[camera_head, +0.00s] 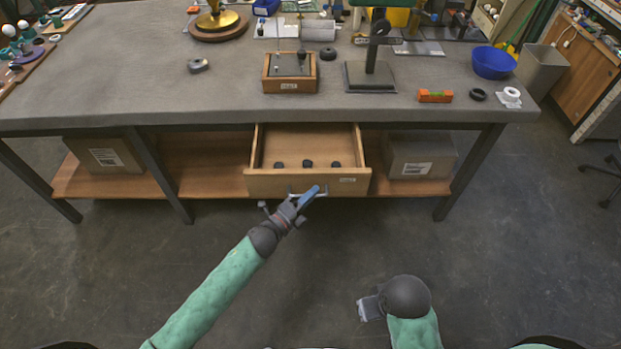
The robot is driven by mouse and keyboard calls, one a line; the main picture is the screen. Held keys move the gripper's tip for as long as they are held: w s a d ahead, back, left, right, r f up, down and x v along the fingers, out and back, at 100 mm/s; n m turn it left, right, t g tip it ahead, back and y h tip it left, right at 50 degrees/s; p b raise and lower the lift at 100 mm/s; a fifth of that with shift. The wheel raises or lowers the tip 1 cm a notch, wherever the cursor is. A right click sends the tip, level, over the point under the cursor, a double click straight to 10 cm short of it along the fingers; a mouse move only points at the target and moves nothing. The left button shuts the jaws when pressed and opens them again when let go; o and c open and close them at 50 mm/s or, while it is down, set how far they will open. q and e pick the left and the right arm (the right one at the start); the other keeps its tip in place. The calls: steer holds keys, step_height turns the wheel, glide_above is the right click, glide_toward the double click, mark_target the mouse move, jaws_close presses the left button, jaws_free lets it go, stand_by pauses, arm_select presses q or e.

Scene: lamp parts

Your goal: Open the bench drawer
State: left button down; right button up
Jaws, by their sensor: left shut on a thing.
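The bench drawer (265,184) is a light wooden box under the middle of the grey bench (130,75). It stands pulled out, and its inside shows with several small dark round parts (308,163) on its floor. My left gripper (307,192) is at the middle of the drawer front, shut on the drawer handle, which is mostly hidden behind the fingers. My right arm's end (372,307) is low at the bottom of the view, away from the bench; its fingers are too unclear to judge.
Cardboard boxes sit on the lower shelf left (104,154) and right (415,157) of the drawer. A wooden block box (290,86), a dark stand (370,78), an orange level (435,96) and a blue bowl (493,62) stand on the bench. The floor in front is clear.

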arm_select(q)
steer(key=shift+s, duration=1.25)
arm_select(e)
steer(key=shift+w, duration=0.15)
steer(key=shift+a, duration=0.1)
arm_select(q)
steer(key=c, duration=1.5)
jaws_free()
